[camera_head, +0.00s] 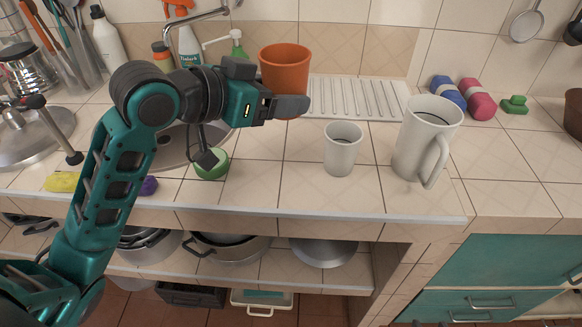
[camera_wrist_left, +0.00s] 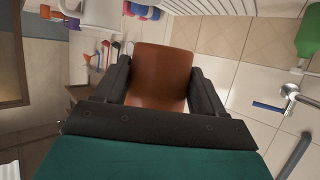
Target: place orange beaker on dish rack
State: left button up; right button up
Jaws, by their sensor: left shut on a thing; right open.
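The orange beaker (camera_head: 285,66) is upright, held in the air above the counter at the left end of the dish rack. The white ribbed dish rack (camera_head: 357,97) lies flat on the counter by the back wall, with nothing seen on it. My left gripper (camera_head: 288,106) is shut on the beaker's lower part. In the left wrist view the beaker (camera_wrist_left: 161,72) sits between the two dark fingers (camera_wrist_left: 160,90). Its underside is partly hidden by the gripper in the head view. My right gripper is in neither view.
A white cup (camera_head: 342,152) and a white pitcher (camera_head: 420,145) stand in front of the rack. The sink (camera_head: 178,150) with a green round item (camera_head: 211,166) lies below my left arm. Bottles (camera_head: 190,50) stand behind it. Blue and pink rolls (camera_head: 476,98) lie right of the rack.

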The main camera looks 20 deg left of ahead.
aim_at(280, 185)
pick_arm(q)
notch_tip(280, 185, down, 17)
jog(key=b, duration=0.3)
jog(key=shift+r, duration=0.15)
jog(key=shift+b, duration=0.3)
jog(key=shift+f, duration=0.2)
jog(key=o, duration=1.3)
